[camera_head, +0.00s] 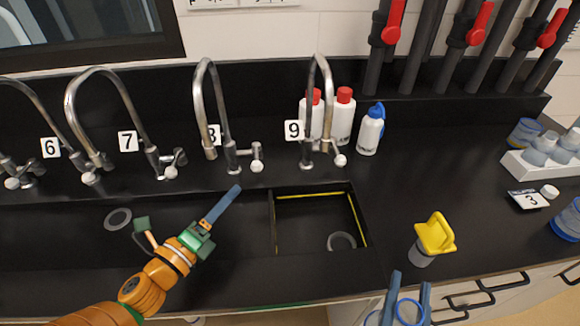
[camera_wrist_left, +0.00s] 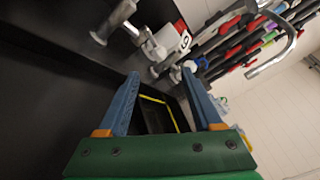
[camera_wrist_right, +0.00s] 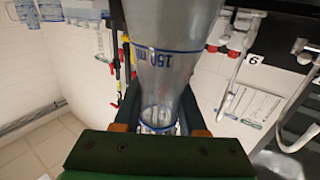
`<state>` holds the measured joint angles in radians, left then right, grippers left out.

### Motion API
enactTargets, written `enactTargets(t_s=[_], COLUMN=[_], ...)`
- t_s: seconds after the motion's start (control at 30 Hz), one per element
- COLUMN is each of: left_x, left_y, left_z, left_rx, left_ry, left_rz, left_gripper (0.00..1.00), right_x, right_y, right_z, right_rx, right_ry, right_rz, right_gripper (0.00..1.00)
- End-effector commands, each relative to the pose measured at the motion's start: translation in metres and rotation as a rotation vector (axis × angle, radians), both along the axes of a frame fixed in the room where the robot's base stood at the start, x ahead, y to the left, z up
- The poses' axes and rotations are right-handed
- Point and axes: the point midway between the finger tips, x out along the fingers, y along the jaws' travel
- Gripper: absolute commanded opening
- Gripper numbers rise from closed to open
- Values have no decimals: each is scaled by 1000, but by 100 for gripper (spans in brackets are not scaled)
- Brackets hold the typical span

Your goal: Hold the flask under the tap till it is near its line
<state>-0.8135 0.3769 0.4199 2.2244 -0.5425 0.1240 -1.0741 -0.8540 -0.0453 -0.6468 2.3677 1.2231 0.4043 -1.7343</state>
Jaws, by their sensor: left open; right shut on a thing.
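A clear flask (camera_wrist_right: 165,75) with a blue line marked 150 ml is between the fingers of my right gripper (camera_wrist_right: 158,118) in the right wrist view. In the head view my right gripper (camera_head: 408,298) is low at the front edge, with a blue ring of the flask (camera_head: 409,312) showing. I cannot tell whether the flask holds liquid. My left gripper (camera_head: 222,205) is open and empty over the sink, below tap 8 (camera_head: 203,95); its spread fingers show in the left wrist view (camera_wrist_left: 165,95). Tap 9 (camera_head: 318,100) stands further right. I see no running water.
Taps 6 (camera_head: 20,115) and 7 (camera_head: 85,110) stand to the left. The sink has a divided basin (camera_head: 272,225) on the right. Bottles (camera_head: 370,132) stand behind tap 9. A yellow-topped container (camera_head: 435,238) is on the right counter near the front. Bare counter lies behind it.

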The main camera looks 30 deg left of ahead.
Motion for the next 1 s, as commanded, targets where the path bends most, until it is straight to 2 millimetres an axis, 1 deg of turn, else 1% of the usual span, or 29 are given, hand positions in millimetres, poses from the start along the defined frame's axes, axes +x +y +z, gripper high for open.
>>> enactTargets(t_s=[0.03, 0.07, 0.13, 0.17, 0.3, 0.4, 0.5, 0.6, 0.7, 1.0], left_x=[2, 5, 17, 23, 62, 84, 100, 111, 118, 120], left_y=[0, 0, -1, -1, -2, -3, -3, -3, -4, -4], left_z=[-4, -3, 0, 2, 3, 1, 0, -1, -1, -2], left_rx=[0, -1, -2, -1, 1, -2, -2, -3, -2, -2], left_ry=[-2, -2, -5, -5, -5, -4, -2, -1, 0, 1], left_rz=[-1, -1, -2, -3, -1, 0, 2, 2, 1, 1], left_gripper=[67, 67, 67, 67, 67, 67, 67, 67, 67, 67], right_x=[0, 0, 0, 0, 0, 0, 0, 0, 0, 0], right_y=[0, 0, 0, 0, 0, 0, 0, 0, 0, 0], right_z=[-4, -2, 3, 5, 14, 16, 18, 18, 19, 19], right_rx=[0, 0, 0, 0, 0, 0, 0, 0, 0, 0], right_ry=[0, 0, 0, 0, 0, 0, 0, 0, 0, 0], right_rz=[0, 0, 0, 0, 0, 0, 0, 0, 0, 0], right_gripper=[0, 0, 0, 0, 0, 0, 0, 0, 0, 0])
